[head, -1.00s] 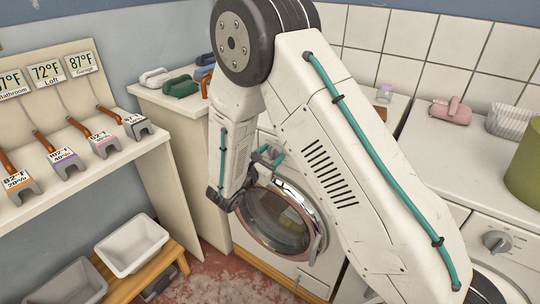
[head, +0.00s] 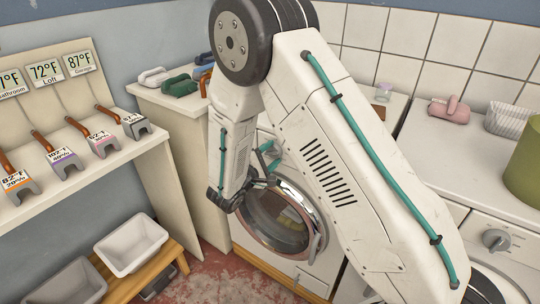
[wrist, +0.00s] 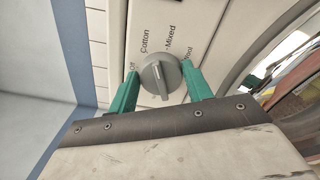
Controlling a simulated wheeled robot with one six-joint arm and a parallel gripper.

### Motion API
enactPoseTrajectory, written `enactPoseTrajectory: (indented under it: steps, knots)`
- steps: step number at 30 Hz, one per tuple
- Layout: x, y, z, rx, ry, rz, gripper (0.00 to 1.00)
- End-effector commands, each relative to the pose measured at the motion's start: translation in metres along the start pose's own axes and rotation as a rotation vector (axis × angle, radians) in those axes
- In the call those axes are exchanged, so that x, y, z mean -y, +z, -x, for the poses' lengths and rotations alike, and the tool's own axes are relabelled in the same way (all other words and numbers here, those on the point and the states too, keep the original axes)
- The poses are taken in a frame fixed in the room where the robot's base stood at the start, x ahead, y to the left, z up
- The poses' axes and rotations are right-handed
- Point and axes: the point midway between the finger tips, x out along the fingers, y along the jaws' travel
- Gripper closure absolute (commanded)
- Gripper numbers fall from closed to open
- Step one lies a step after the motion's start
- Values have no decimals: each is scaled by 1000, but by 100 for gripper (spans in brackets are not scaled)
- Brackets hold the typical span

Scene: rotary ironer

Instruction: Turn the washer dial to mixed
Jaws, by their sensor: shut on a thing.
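The washer (head: 312,268) stands behind my arm in the head view, with its round glass door (head: 278,218) shut. Its grey dial (wrist: 161,78) shows in the wrist view, with labels Off, Cotton, Mixed and Wool arced above it. The dial's ridge runs nearly upright, its upper end tilted slightly left, toward the gap between Cotton and Mixed, nearer Cotton. Which end is the pointer is hard to tell. My gripper (wrist: 160,72) has its green fingers on either side of the dial, shut on it. In the head view my arm hides the dial.
A second machine with its own dial (head: 497,240) stands at right, with a green bin (head: 523,165) on top. A shelf with several tagged clips is at left. A white tub (head: 132,245) sits on a low wooden bench (head: 165,270).

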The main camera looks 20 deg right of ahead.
Motion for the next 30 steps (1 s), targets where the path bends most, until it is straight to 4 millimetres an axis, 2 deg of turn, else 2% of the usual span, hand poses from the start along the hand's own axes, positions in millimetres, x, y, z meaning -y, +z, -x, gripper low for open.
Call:
enactPoseTrajectory:
  steps: [9,15,30]
  knots:
    - [4,1,1,1,-3,-252,73]
    - [4,1,1,1,-3,-361,73]
    - [5,0,0,2,-4,-447,73]
